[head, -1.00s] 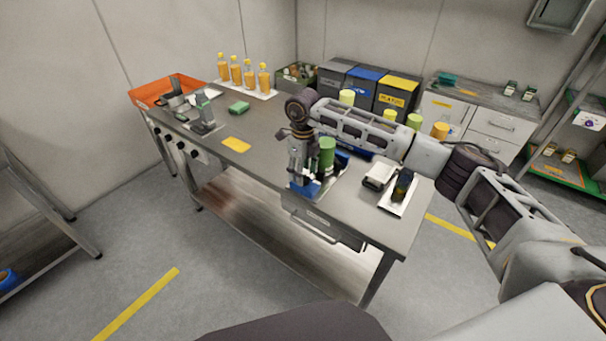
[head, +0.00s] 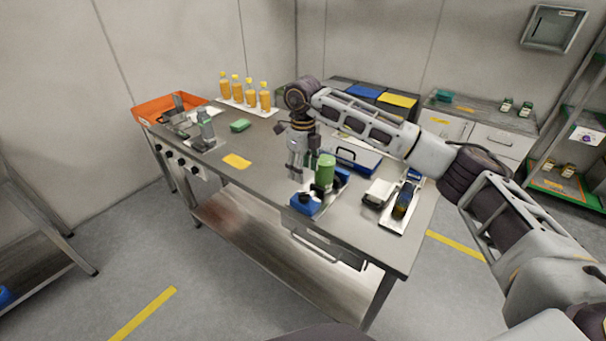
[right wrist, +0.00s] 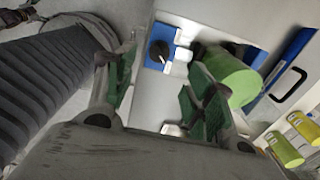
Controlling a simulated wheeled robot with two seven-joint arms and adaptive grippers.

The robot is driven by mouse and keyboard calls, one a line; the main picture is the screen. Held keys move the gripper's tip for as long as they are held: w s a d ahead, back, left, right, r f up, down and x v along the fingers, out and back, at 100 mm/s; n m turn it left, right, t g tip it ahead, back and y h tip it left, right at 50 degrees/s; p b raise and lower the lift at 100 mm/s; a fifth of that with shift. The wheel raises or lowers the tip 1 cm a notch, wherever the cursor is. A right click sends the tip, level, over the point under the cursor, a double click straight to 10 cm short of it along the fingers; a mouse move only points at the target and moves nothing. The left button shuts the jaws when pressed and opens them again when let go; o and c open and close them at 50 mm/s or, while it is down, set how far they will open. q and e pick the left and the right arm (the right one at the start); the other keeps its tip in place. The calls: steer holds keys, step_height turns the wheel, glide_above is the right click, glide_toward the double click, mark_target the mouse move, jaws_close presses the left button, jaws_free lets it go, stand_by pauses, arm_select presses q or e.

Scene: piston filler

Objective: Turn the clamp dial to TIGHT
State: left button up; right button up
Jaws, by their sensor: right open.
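The dial (right wrist: 158,50) is a dark round knob on a blue block. In the head view this blue block (head: 307,206) stands at the near edge of the steel table, in front of a green cylinder (head: 325,170). The dial's pointer and any TIGHT marking are too small to read. My right gripper (head: 296,171) is open and empty, pointing down behind and left of the blue block, apart from it. In the right wrist view the dial lies beyond the open green-padded fingers (right wrist: 161,95); the green cylinder (right wrist: 228,78) is beside the right finger. My left gripper is out of view.
A blue case with a black handle (head: 352,160) lies behind the green cylinder. A white tray (head: 395,222) with a dark bottle is at the right. Orange bottles (head: 251,96), a red bin (head: 160,108) and a yellow card (head: 237,161) stand further left.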

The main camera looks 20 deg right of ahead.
steer(key=shift+r, duration=1)
